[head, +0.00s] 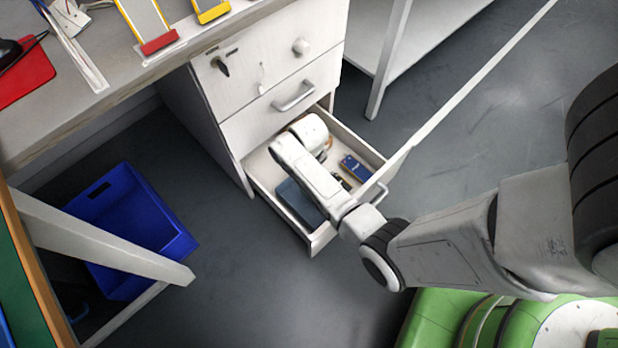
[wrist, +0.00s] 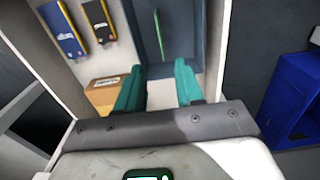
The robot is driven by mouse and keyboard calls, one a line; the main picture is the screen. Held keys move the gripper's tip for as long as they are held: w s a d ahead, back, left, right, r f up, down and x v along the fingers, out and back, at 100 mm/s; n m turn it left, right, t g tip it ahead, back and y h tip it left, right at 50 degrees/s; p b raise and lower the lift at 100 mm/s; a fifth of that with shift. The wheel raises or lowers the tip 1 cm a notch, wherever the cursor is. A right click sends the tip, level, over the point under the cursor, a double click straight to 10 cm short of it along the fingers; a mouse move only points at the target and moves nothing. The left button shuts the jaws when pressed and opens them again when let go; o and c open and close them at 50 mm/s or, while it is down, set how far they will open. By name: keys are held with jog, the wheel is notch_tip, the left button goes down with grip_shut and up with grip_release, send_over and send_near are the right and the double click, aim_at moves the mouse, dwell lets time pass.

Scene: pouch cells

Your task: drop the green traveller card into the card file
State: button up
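The card file (wrist: 187,32) is a dark blue-grey open box in the drawer; it also shows in the head view (head: 300,203), left of my arm. The green traveller card (wrist: 159,38) shows in the wrist view as a thin bright green edge standing inside the card file. I cannot see the card in the head view. My gripper (wrist: 158,88) has teal fingers, spread apart with nothing between them, close to the card file with the card's edge beyond the gap. In the head view my wrist hides the fingers.
The open drawer (head: 372,150) surrounds my gripper. A blue bin (head: 130,225) stands on the floor to the left.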

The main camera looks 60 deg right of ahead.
notch_tip(320, 180, up, 7)
jog(key=p, duration=0.2)
jog(key=shift+s+p, duration=0.1)
jog(key=shift+p, duration=0.2)
